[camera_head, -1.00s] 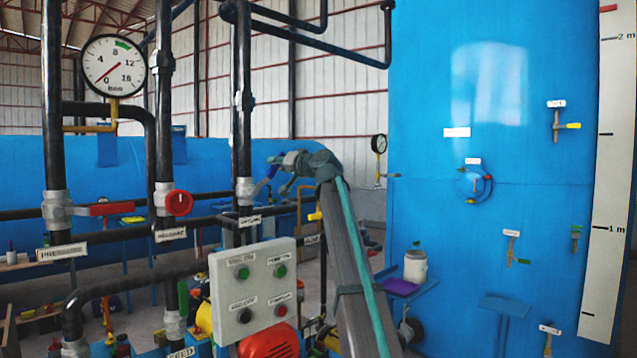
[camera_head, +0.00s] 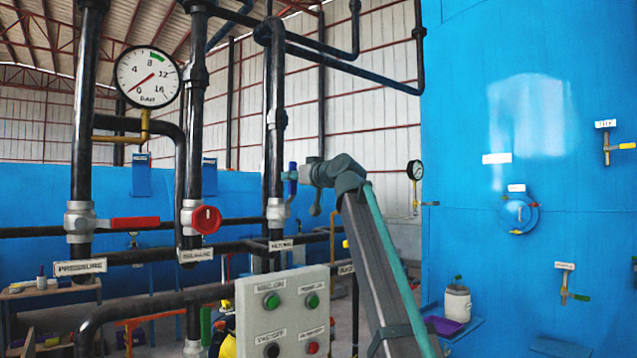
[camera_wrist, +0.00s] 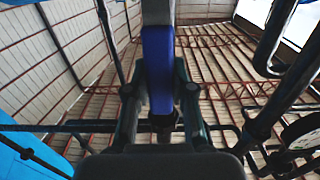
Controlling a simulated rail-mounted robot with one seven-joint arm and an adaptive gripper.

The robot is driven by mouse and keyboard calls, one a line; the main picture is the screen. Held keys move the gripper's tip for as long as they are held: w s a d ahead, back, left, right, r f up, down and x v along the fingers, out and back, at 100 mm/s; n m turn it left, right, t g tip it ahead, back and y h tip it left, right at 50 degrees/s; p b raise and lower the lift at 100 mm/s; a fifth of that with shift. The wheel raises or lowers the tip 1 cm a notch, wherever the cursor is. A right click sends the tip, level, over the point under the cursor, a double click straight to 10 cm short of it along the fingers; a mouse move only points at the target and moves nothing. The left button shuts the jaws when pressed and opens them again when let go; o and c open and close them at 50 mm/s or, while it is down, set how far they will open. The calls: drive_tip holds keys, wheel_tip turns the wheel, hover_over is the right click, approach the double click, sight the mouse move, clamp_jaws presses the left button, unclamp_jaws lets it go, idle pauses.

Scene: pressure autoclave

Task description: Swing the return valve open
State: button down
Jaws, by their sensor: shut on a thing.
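The return valve (camera_head: 277,212) is a grey body on a black vertical pipe, above a white label (camera_head: 281,245). Its blue lever (camera_head: 292,178) stands nearly upright, about in line with the pipe. My gripper (camera_head: 296,176) comes from the right and is shut on the lever. In the wrist view the blue lever (camera_wrist: 157,68) runs upright between my two fingers (camera_wrist: 160,105). The finger contact is partly hidden in the head view.
To the left are the red-handled pressure valve (camera_head: 133,222), another red-handled valve (camera_head: 206,219) and a round gauge (camera_head: 147,77). A grey button box (camera_head: 285,310) stands below. A big blue tank (camera_head: 460,130) is at the right, with open room between it and the pipes.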

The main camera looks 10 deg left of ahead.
idle(0.5)
drive_tip(key=c, duration=1)
unclamp_jaws()
drive_tip(key=shift+s+a, duration=0.1)
drive_tip(key=shift+o, duration=0.2)
drive_tip(key=v, duration=1.2)
